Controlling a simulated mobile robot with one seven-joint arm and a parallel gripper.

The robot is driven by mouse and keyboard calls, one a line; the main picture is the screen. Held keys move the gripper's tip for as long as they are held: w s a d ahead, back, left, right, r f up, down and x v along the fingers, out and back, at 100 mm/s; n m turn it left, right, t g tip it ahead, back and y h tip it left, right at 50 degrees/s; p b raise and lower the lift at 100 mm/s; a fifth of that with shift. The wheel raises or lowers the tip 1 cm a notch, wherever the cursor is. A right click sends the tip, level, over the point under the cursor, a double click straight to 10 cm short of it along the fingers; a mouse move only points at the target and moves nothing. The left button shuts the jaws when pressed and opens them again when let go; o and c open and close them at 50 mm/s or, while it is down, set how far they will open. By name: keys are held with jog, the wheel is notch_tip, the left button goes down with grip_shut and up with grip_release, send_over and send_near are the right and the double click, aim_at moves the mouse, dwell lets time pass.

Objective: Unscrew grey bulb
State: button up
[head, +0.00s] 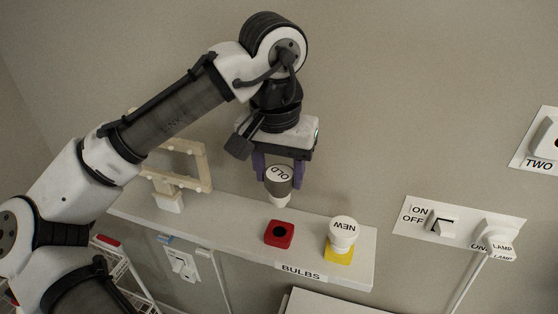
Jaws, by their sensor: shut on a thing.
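The grey bulb, labelled OLD (279,188), hangs between the purple fingers of my gripper (278,170). My gripper is shut on it, pointing down. The bulb's lower end is pale and appears clear of the shelf, above and behind the red socket block (279,233). The red block shows a dark, empty hole on top. A white bulb labelled NEW (343,231) stands upright on the yellow block (340,254) to the right.
The white shelf (300,255) carries a BULBS label (301,271). A beige frame-like lamp (180,170) stands at its left. An ON/OFF switch panel (440,224) is on the wall at right, with a TWO panel (538,145) higher up.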

aim_at(279, 197)
jog(key=shift+s+r, duration=0.1)
jog(key=shift+s, duration=0.15)
jog(key=shift+f+b, duration=1.6)
jog(key=shift+f, duration=1.35)
jog(key=shift+p, duration=0.8)
jog(key=shift+f+b, duration=0.65)
jog(key=shift+f, duration=0.75)
jog(key=o, duration=0.7)
jog(key=r, duration=0.4)
jog(key=s+r, duration=0.1)
jog(key=r, duration=0.4)
jog(key=r+b, duration=0.1)
jog(key=r, duration=0.3)
jog(key=shift+s+a+r, duration=0.25)
jog(key=shift+a+r, duration=0.05)
jog(key=shift+r, duration=0.05)
